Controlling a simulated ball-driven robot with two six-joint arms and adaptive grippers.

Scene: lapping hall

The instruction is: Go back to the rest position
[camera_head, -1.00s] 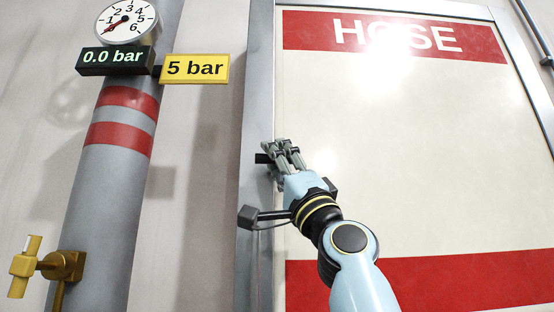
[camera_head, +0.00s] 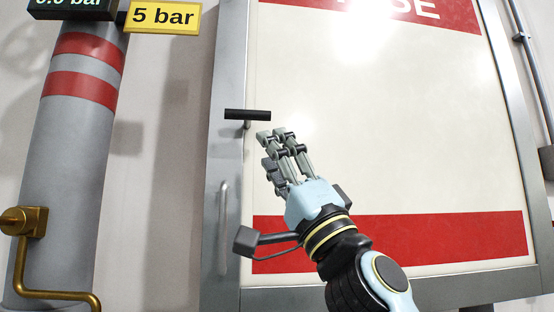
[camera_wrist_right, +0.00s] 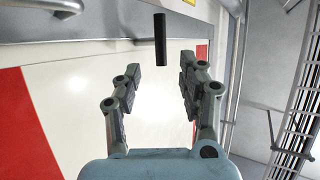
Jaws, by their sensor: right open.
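My right gripper (camera_head: 276,142) is in front of the hose cabinet door (camera_head: 390,130), just below and right of its black handle (camera_head: 247,115). Its fingers are spread and hold nothing. In the right wrist view, the open fingers (camera_wrist_right: 158,75) stand apart, with the black handle (camera_wrist_right: 160,38) ahead and beyond the fingertips, not between them. The handle lies level in the head view and the door appears shut in its frame. My left gripper is not in view.
A grey pipe with red bands (camera_head: 75,150) stands at the left, with a yellow "5 bar" sign (camera_head: 163,17) and a brass valve (camera_head: 25,221). A vertical grab bar (camera_head: 223,228) is on the cabinet frame. A ladder-like rail (camera_wrist_right: 300,95) shows in the right wrist view.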

